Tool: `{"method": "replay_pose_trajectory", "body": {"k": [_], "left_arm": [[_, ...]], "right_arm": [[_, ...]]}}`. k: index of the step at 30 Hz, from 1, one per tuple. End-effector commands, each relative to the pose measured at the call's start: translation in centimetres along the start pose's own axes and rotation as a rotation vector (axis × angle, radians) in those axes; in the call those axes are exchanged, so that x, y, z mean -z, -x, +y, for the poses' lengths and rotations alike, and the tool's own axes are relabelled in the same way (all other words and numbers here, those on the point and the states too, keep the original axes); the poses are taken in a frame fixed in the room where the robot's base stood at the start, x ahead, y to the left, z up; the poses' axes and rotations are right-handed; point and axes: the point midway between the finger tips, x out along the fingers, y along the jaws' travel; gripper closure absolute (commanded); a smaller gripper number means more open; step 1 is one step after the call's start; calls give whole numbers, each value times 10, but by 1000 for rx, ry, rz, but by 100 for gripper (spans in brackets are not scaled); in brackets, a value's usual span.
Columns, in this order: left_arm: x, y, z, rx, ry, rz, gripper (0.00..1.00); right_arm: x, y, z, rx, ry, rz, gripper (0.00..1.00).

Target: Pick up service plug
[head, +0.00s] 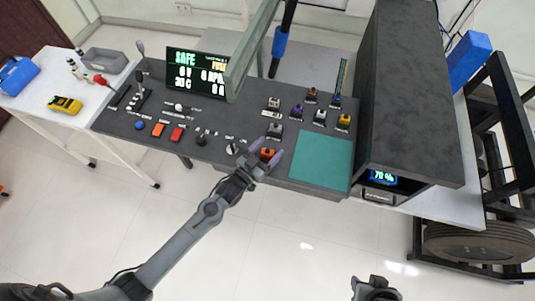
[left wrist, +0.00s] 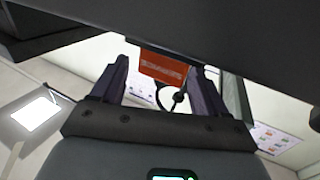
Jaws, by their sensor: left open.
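The service plug appears to be the orange block (head: 268,152) at the front edge of the dark console (head: 215,135). In the left wrist view an orange-red block (left wrist: 163,67) with a pale label hangs below a dark surface, with a dark ring behind it. My left gripper (head: 266,155) is open at the console's front edge, its two fingers on either side of the orange block. Contact cannot be told. The left wrist view shows these fingers (left wrist: 158,80) apart. My right gripper (head: 375,287) is low in the head view, away from the console; its jaw state is unclear.
Several coloured connectors (head: 320,116) stand behind the plug. A teal mat (head: 321,158) lies right of it, beside a large dark cabinet (head: 415,90). A display (head: 197,72) and a lever (head: 140,75) stand at left. The floor in front is open.

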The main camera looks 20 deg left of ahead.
Motion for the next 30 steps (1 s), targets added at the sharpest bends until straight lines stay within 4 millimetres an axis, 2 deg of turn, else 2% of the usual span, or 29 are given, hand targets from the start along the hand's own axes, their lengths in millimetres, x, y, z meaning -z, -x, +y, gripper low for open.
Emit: {"method": "replay_pose_trajectory", "body": {"k": [3, 13, 23, 30], "left_arm": [[0, 0, 0, 0, 0, 0, 26], [0, 0, 0, 0, 0, -1, 76], [1, 0, 0, 1, 0, 0, 77], [16, 0, 0, 1, 0, 2, 77]], "right_arm": [[0, 0, 0, 0, 0, 0, 57], [0, 0, -1, 2, -3, 1, 57], [1, 1, -2, 5, -6, 1, 57], [2, 4, -2, 5, -6, 1, 57]]}}
